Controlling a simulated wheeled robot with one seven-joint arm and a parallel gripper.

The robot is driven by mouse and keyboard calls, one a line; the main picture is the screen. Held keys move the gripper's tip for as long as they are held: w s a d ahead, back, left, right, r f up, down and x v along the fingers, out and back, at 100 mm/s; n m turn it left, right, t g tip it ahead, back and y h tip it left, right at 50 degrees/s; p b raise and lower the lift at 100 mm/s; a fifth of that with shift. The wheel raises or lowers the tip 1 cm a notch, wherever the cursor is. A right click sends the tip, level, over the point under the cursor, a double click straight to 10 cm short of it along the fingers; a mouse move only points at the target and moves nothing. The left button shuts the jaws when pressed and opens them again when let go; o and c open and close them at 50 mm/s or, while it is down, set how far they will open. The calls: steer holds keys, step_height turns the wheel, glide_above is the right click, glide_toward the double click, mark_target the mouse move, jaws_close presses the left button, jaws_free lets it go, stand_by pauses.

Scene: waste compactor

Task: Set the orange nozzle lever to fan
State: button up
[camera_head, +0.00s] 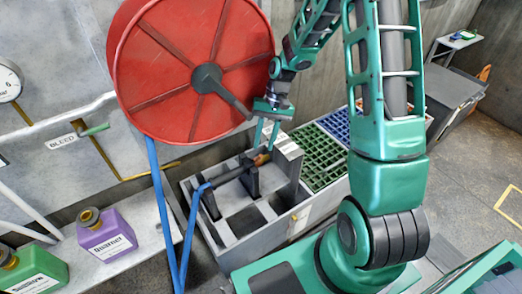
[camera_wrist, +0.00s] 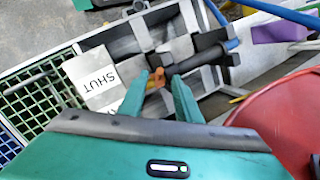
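The orange nozzle lever (camera_head: 262,158) is small and sits at the end of a black nozzle (camera_head: 228,175) lying in a black stand in the grey bin. In the wrist view the orange lever (camera_wrist: 155,80) shows between my two fingertips, beside the black nozzle body (camera_wrist: 200,62). My gripper (camera_head: 267,134) points down over the lever, with its fingers apart. In the wrist view my gripper (camera_wrist: 159,80) has a gap between its fingers. I cannot tell whether either finger touches the lever. No fan marking is readable.
A large red hose reel (camera_head: 190,60) hangs close to my gripper's left, with blue hose (camera_head: 166,215) running down. Green crates (camera_head: 318,150) are to the right. Purple (camera_head: 105,235) and green (camera_head: 35,272) bottles stand left.

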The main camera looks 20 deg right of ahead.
mark_target(261, 155)
steer(key=shift+w+d+r, duration=0.1)
steer(key=shift+d+r, duration=0.1)
steer(key=shift+r, duration=0.4)
steer(key=f+t, duration=0.1)
steer(key=f, duration=0.1)
steer(key=a+f+t, duration=0.1)
steer(key=f, duration=0.1)
steer(key=s+a+f+h, duration=0.1)
steer(key=f, duration=0.2)
steer(key=shift+s+a+t, duration=0.1)
steer(key=shift+t, duration=0.3)
stand_by(0.4)
jaws_close()
